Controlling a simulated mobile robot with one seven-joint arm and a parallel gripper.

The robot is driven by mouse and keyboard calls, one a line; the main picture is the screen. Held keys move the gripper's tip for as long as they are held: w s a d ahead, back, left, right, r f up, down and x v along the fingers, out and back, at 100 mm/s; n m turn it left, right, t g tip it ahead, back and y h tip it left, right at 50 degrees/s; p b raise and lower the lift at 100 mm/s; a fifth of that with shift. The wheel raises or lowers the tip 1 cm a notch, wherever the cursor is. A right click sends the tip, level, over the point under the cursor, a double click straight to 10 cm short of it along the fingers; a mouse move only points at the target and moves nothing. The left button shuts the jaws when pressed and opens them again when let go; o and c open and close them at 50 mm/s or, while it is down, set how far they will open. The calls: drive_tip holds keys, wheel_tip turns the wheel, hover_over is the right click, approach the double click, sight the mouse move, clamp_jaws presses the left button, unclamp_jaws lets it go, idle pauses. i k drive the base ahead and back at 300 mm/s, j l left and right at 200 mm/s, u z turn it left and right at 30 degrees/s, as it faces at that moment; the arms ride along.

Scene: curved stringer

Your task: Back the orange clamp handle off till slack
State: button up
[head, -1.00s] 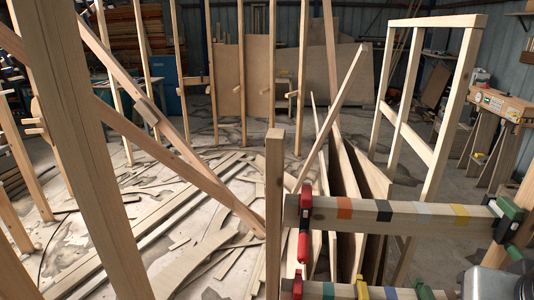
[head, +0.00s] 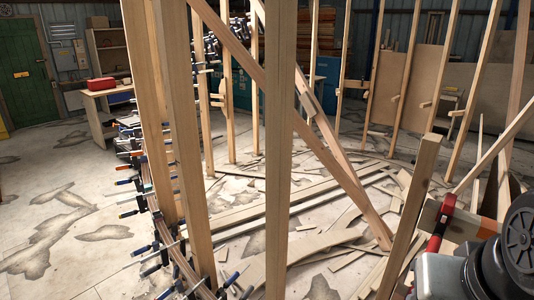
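A curved stringer (head: 182,268) of bent wood strips runs along the left side of the upright posts. Several bar clamps (head: 160,250) are set along it, most with blue or dark handles. One clamp handle (head: 123,167) among them looks orange; it is small and partly crowded by its neighbours. I cannot tell how tight it is. My arm (head: 505,250) shows at the lower right, far from these clamps. My gripper's fingers are not in view.
Tall wooden posts (head: 279,150) stand close in front, with a slanting brace (head: 340,170). A red clamp (head: 441,222) is beside my arm. Offcuts litter the floor inside the frame. Open floor (head: 50,200) lies left of the clamps. A workbench (head: 100,115) and green door (head: 25,70) are behind.

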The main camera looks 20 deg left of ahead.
sight(136, 155)
drive_tip(key=j+u, duration=0.65)
drive_tip(key=j, duration=0.15)
drive_tip(key=i+j, duration=0.1)
drive_tip(key=j, duration=0.5)
drive_tip(key=i+j, duration=0.1)
drive_tip(key=j, duration=1.15)
drive_tip(key=i+j, duration=0.15)
drive_tip(key=j, duration=0.45)
drive_tip(key=i+j, duration=0.1)
drive_tip(key=j, duration=0.55)
drive_tip(key=i+j, duration=0.1)
drive_tip(key=j, duration=0.5)
drive_tip(key=i+j, duration=0.1)
drive_tip(key=j, duration=0.5)
drive_tip(key=i+u, duration=0.1)
drive_tip(key=u, duration=0.2)
drive_tip(key=i+j+u, duration=0.1)
drive_tip(key=u, duration=0.25)
drive_tip(key=i, duration=1.55)
drive_tip(key=i+z, duration=0.15)
drive_tip(key=i, duration=0.6)
drive_tip(key=i+j+z, duration=0.1)
drive_tip(key=i, duration=0.6)
